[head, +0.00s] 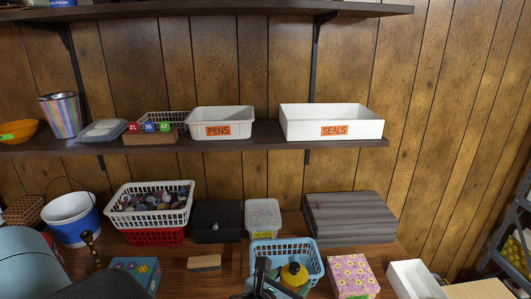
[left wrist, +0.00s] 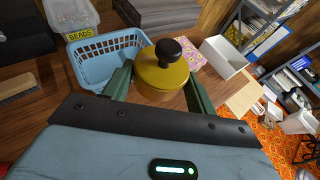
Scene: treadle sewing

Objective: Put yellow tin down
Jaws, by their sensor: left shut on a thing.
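The yellow tin (left wrist: 165,78) is round, with a black knob on its lid. My left gripper (left wrist: 158,88) is shut on it, one dark green finger on each side. In the head view the yellow tin (head: 293,274) shows at the bottom, in front of the near side of a light blue basket, with my left gripper (head: 278,281) around it. The tin is upright or nearly so. Its underside is hidden, so I cannot tell whether it touches the table. My right gripper is not in view.
The light blue basket (head: 316,262) stands just behind the tin. A pink flowered box (head: 352,275) and an open white box (head: 413,280) are to its right. A brush (head: 204,262) lies to its left. A clear beads tub (head: 263,217) and grey case (head: 350,217) stand behind.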

